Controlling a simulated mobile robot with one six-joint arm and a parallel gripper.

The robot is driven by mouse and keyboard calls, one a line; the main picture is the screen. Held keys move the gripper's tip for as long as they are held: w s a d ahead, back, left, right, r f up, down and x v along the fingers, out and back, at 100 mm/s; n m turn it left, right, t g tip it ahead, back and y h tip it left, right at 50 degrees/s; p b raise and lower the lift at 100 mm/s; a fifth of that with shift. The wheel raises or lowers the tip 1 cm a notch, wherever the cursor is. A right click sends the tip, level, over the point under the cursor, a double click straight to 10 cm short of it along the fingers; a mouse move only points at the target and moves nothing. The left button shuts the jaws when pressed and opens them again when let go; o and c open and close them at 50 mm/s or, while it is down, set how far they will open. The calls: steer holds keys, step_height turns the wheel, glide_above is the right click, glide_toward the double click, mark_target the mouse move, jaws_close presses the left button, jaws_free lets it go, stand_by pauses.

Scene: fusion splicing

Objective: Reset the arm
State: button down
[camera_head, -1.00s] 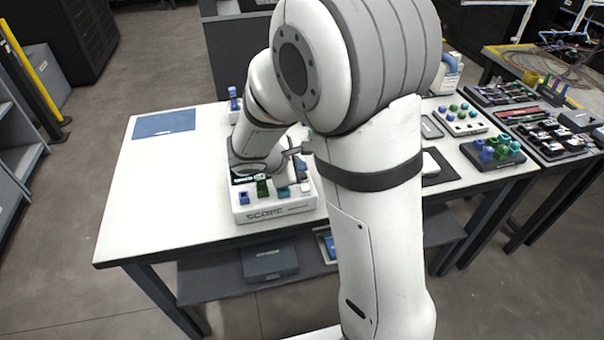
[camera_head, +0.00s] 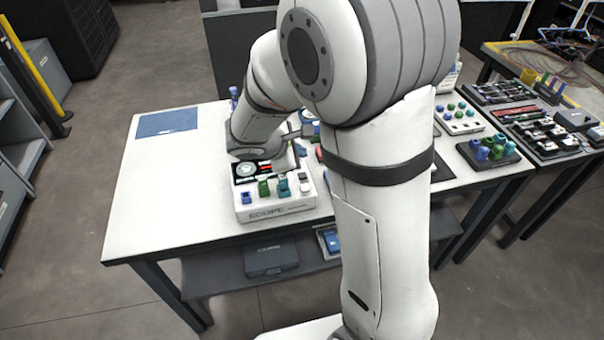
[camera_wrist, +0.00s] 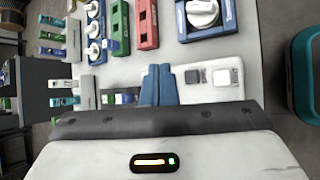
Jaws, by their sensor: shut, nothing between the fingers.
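My gripper (camera_wrist: 158,84) shows in the wrist view as two blue-grey fingers side by side, shut and empty. They point over the white table, beside a white block with two square buttons (camera_wrist: 213,78). In the head view my arm's wrist hangs over the back of the white SCOPE box (camera_head: 275,211), and the fingertips cannot be made out there. The box's dark screen and its row of blue, green, teal and white connectors are in view. My upper arm hides the middle of the table.
The wrist view shows a blue device with a white knob (camera_wrist: 204,14), a red strip (camera_wrist: 146,22) and a green strip (camera_wrist: 120,27). In the head view a blue mat (camera_head: 167,123) lies at the table's left, with bare tabletop in front. Dark trays (camera_head: 488,153) stand right.

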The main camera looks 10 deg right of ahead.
stand_by(0.4)
steer(key=s+d+r+m+g+y, duration=0.25)
steer(key=s+d+r+m, duration=0.2)
steer(key=s+m, duration=0.4)
steer(key=s+a+r+m+y, duration=0.1)
steer(key=s+r+m+y, duration=0.1)
steer(key=s+m, duration=0.2)
steer(key=s+a+r+m+y+p, duration=0.1)
steer(key=s+a+r+m+y, duration=0.1)
steer(key=s, duration=0.6)
steer(key=shift+s+a+r+m+y, duration=0.25)
steer(key=shift+m+y, duration=0.2)
steer(key=shift+m, duration=0.4)
